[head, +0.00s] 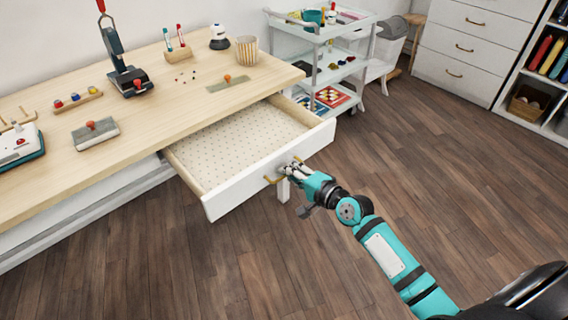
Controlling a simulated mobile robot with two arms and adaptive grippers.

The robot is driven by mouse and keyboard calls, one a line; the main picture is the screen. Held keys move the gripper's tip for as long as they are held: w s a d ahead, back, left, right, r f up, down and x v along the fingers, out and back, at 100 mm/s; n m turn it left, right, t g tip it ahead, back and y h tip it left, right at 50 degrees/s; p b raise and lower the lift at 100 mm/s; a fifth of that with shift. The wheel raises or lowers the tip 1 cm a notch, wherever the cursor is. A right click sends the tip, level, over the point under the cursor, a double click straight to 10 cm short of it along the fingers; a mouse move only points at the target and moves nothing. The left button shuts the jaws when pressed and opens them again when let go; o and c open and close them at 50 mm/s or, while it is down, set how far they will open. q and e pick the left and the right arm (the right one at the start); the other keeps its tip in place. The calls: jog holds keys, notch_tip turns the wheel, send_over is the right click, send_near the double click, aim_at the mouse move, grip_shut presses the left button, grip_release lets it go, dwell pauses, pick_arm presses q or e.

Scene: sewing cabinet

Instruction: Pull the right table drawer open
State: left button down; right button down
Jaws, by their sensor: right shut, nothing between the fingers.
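The right table drawer (237,192) stands pulled out from under the wooden table (150,126), with its white front facing the lower right. Its dotted liner (232,146) shows and looks empty. A yellow handle (271,181) is on the drawer front. My right gripper (290,168) is at this handle, its fingertips against or very near the drawer front. It is shut with nothing seen between the fingers; whether it hooks the handle is hard to tell, as the fingers hide part of it. My left gripper does not show.
On the table stand a teal press (127,78), a striped cup (247,50) and a sewing machine part (18,145). A white shelf cart (330,60) stands behind the drawer at the right. The wooden floor (220,265) in front is clear.

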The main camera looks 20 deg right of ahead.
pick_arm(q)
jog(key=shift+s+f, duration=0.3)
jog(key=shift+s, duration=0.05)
pick_arm(e)
jog(key=shift+s+d, duration=0.15)
jog(key=shift+s, duration=0.2)
jog(key=c, duration=1.4)
grip_release()
jog(key=v, duration=1.2)
